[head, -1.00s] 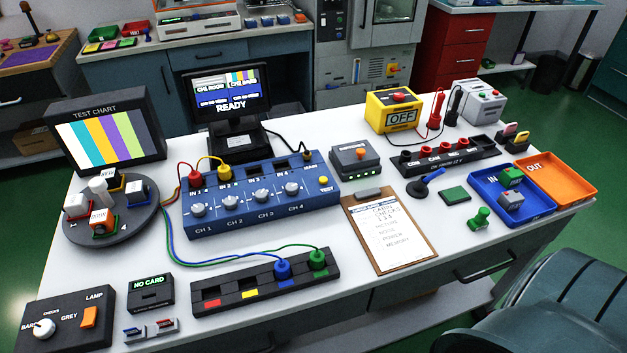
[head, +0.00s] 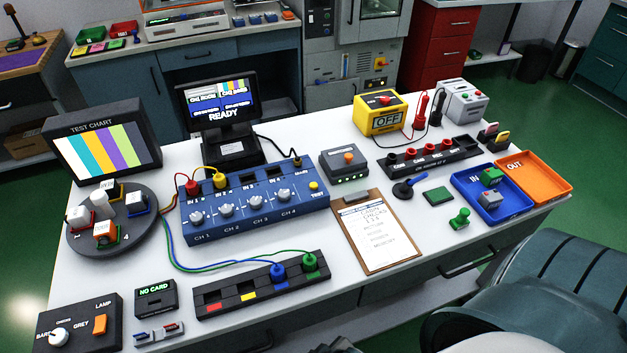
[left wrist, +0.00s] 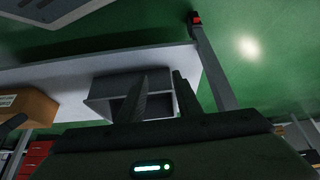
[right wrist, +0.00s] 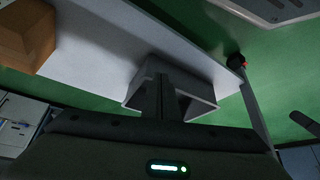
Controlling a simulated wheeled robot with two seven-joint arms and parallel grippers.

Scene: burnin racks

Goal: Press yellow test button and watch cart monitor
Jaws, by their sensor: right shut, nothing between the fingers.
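The yellow test button (head: 314,185) sits at the right end of the blue four-channel box (head: 250,224). Nothing touches it. The cart monitor (head: 218,100) stands behind the box. Its screen is lit and reads READY, with small tiles above, one showing colour bars. A red and a yellow plug sit in the first two channel inputs. My left gripper (left wrist: 158,98) shows in the left wrist view with its fingers apart and nothing between them. My right gripper (right wrist: 160,98) shows in the right wrist view, shut and empty. Both are below the bench scene, away from the button.
A test chart (head: 105,148) and a round turntable (head: 112,228) stand at the left. A black socket strip (head: 262,288) and a clipboard (head: 377,232) lie in front. A grey box with an orange button (head: 344,164) stands right of the blue box. A chair (head: 560,285) is at the lower right.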

